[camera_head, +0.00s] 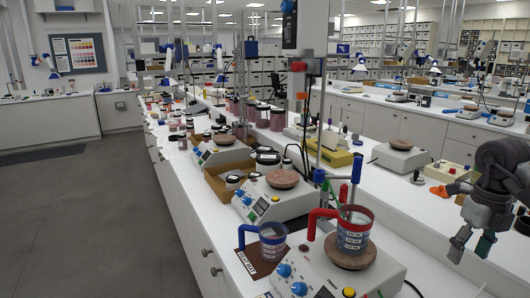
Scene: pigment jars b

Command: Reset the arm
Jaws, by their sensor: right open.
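My right gripper (471,247) is at the right edge, with its dark grey arm coming in from the right. Its two fingers point down and stand apart, with nothing between them. It is right of a red-handled beaker (354,238) and clear of it. That beaker stands upright on a brown round plate on a white stirrer (325,272). A blue-handled beaker (272,241) stands to its left on a dark labelled mat (255,262). My left gripper is not in view.
Several stirrers line the white bench, including one behind (281,196). A cardboard box (222,187) holds jars. A yellow device (330,150) and an orange piece (439,191) lie farther back. Bare bench top shows between the red-handled beaker and my right gripper. Open floor (80,220) is at left.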

